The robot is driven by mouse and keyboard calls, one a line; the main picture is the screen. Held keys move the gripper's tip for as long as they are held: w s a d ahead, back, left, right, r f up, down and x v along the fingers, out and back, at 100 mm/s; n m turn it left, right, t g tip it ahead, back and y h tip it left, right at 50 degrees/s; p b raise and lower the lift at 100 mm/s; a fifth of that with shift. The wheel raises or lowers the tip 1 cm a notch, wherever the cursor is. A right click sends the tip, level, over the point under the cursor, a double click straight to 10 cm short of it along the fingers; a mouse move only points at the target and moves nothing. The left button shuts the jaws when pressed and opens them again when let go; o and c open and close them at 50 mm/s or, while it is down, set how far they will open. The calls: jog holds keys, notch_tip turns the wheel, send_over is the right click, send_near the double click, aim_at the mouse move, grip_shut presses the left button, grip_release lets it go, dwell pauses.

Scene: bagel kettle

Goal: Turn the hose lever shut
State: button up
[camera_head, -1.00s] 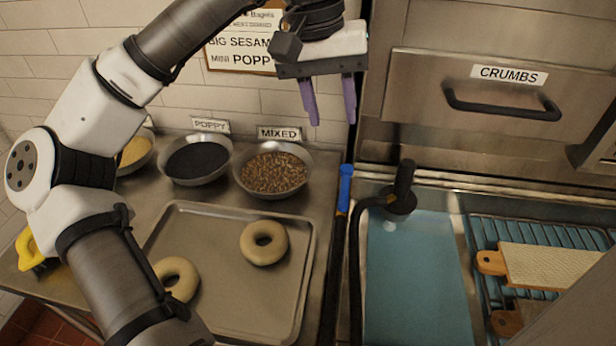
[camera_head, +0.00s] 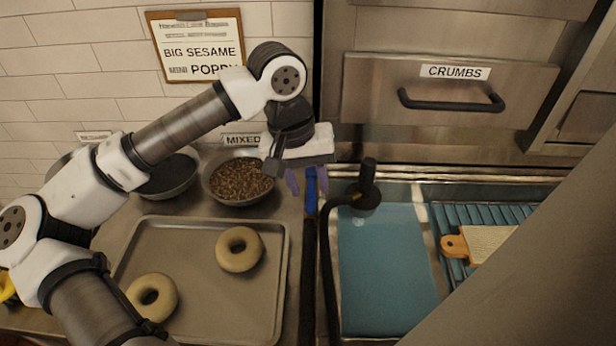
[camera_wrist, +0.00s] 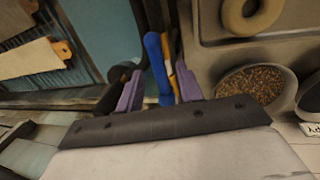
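The blue hose lever (camera_head: 311,196) lies on the narrow strip between the baking tray and the water basin, in line with a dark bar. In the wrist view the lever (camera_wrist: 156,58) points away from me, with a yellow-orange part beside it. My gripper (camera_head: 307,182) is open, its two purple fingers low over the lever's far end. In the wrist view my gripper (camera_wrist: 160,76) has one finger on each side of the lever, with visible gaps. I cannot tell whether either finger touches it. A black hose nozzle (camera_head: 367,185) stands just right of my gripper.
A baking tray (camera_head: 205,325) with two bagels lies left of the lever. The mixed seed bowl (camera_head: 238,201) is close to my gripper's left. Blue water (camera_head: 385,270) fills the basin at right. A drawer labelled CRUMBS (camera_head: 450,115) is behind.

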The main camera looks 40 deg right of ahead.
jog(key=shift+f, duration=0.1)
grip_shut()
